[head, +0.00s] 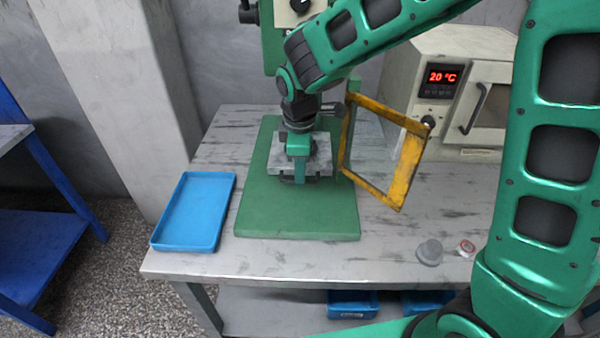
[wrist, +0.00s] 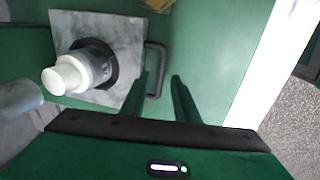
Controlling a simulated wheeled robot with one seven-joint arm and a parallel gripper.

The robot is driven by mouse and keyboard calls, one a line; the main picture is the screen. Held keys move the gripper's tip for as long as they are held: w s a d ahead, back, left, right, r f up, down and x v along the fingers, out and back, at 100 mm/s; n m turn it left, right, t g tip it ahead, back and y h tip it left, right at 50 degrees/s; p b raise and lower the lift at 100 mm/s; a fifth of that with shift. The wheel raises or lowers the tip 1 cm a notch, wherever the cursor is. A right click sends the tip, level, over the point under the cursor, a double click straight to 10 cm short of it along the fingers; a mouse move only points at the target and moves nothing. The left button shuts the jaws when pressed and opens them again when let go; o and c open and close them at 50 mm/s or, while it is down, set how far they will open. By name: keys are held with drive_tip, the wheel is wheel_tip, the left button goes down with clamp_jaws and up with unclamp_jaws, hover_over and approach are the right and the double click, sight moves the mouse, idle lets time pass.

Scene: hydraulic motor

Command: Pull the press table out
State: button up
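The press table is a grey metal plate (head: 320,160) on the green press base, partly hidden by my wrist in the head view. In the wrist view the plate (wrist: 125,35) carries a part with a white stepped top (wrist: 68,76) set in a dark ring. A dark U-shaped handle (wrist: 162,62) sticks out from the plate's edge. My gripper (wrist: 160,78) is open, with one green finger on each side of the handle's bar. A gap shows between the fingers and the bar; I cannot tell the exact depth. In the head view my gripper (head: 300,177) is over the plate's front edge.
The green base (head: 295,215) is bare in front of the plate. A yellow guard frame (head: 408,165) stands swung open at the right. A blue tray (head: 195,212) lies left of the base. An oven (head: 450,95) stands behind; small parts (head: 430,252) lie at the right.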

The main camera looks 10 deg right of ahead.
drive_tip(key=shift+w+f, duration=0.15)
drive_tip(key=shift+f, duration=1.25)
clamp_jaws()
